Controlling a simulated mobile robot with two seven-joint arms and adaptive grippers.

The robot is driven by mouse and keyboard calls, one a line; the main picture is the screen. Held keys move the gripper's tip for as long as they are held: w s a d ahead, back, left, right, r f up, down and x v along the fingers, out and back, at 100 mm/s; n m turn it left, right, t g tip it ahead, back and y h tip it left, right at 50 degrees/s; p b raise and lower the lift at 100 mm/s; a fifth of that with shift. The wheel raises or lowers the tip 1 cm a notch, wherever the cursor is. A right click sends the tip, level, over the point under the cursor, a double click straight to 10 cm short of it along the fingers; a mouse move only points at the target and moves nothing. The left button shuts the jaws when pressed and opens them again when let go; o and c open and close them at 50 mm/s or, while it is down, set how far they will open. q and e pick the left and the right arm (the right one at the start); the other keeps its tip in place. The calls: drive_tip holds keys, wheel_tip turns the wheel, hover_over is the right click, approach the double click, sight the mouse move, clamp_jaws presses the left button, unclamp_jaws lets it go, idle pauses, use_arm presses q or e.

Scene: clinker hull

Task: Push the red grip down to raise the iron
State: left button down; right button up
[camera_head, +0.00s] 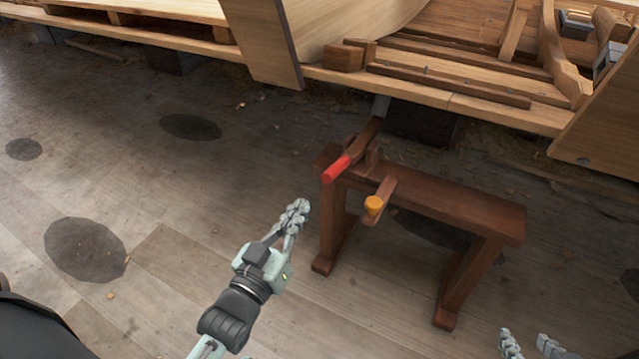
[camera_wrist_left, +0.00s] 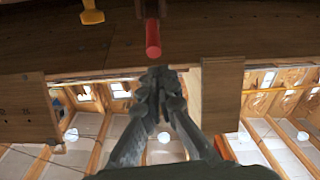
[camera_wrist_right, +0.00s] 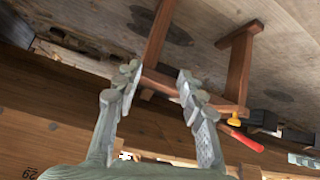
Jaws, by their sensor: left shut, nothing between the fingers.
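The red grip (camera_head: 336,170) is the near end of a dark wooden lever (camera_head: 366,143) mounted on the left end of a small brown bench. A grey metal piece, likely the iron (camera_head: 381,107), shows at the lever's far end, below the hull's edge. My left gripper (camera_head: 298,208) is shut and empty, left of the bench and apart from the grip in the head view. In the left wrist view the red grip (camera_wrist_left: 153,40) lies just beyond the closed fingertips (camera_wrist_left: 160,82). My right gripper (camera_head: 530,345) is open and empty at the lower right.
The bench (camera_head: 455,200) stands on a plank floor, with an orange-yellow knob (camera_head: 373,205) on a wooden arm beside the lever. The wooden hull (camera_head: 470,85) and its planks close off the back.

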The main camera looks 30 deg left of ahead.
use_arm(q)
drive_tip(key=r+t, duration=0.1)
drive_tip(key=r, duration=0.1)
drive_tip(key=s+r+t, duration=0.1)
drive_tip(key=shift+a+r+n, duration=0.1)
drive_tip(key=shift+r+n, duration=0.2)
drive_tip(key=shift+r, duration=0.05)
use_arm(e)
drive_tip(key=shift+w+a+r+t, duration=0.15)
drive_tip(key=shift+a+r+t, duration=0.1)
drive_tip(key=shift+r, duration=0.35)
drive_tip(key=shift+w+a+r+t, duration=0.1)
drive_tip(key=shift+a+r+t, duration=0.1)
drive_tip(key=shift+r, duration=0.4)
use_arm(q)
drive_tip(key=w+f+b, duration=0.1)
drive_tip(key=w, duration=0.8)
drive_tip(key=shift+d+f, duration=0.25)
use_arm(e)
drive_tip(key=shift+n+t+y, duration=0.3)
drive_tip(key=shift+t+y, duration=0.6)
drive_tip(key=shift+t, duration=0.05)
drive_tip(key=shift+w+a+r, duration=0.55)
drive_tip(key=shift+a+r, duration=0.2)
drive_tip(key=shift+r, duration=0.05)
drive_tip(key=shift+w+a+r, duration=0.5)
drive_tip(key=shift+a+r, duration=0.25)
drive_tip(key=shift+r, duration=0.05)
use_arm(q)
drive_tip(key=shift+w, duration=0.1)
